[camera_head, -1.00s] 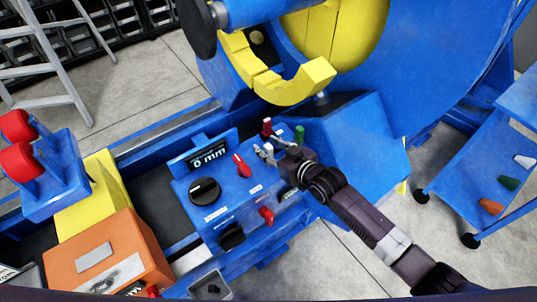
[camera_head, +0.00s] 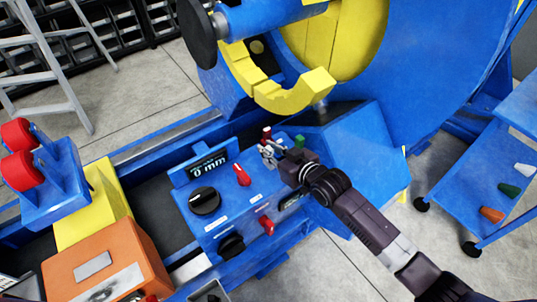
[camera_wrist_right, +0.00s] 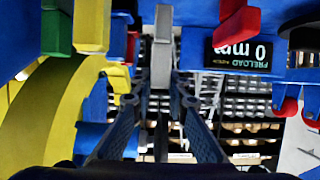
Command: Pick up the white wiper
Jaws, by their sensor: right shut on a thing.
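The white wiper (camera_head: 523,170) lies at the far right of the head view, on the blue cart (camera_head: 466,195). A green wiper (camera_head: 508,190) and an orange wiper (camera_head: 491,214) lie in a row with it. My right gripper (camera_head: 269,154) is far to the left of them, over the blue control panel. It is shut on a pale grey, lever-like part, which shows between the fingers in the right wrist view (camera_wrist_right: 161,50). What that part is exactly is hard to tell. My left gripper is in neither view.
The control panel (camera_head: 217,228) carries a black knob (camera_head: 205,200), red switches, a green button (camera_head: 299,140) and a display (camera_head: 208,163). A yellow curved jaw (camera_head: 290,95) hangs above my right gripper. Open floor lies between the panel and the cart.

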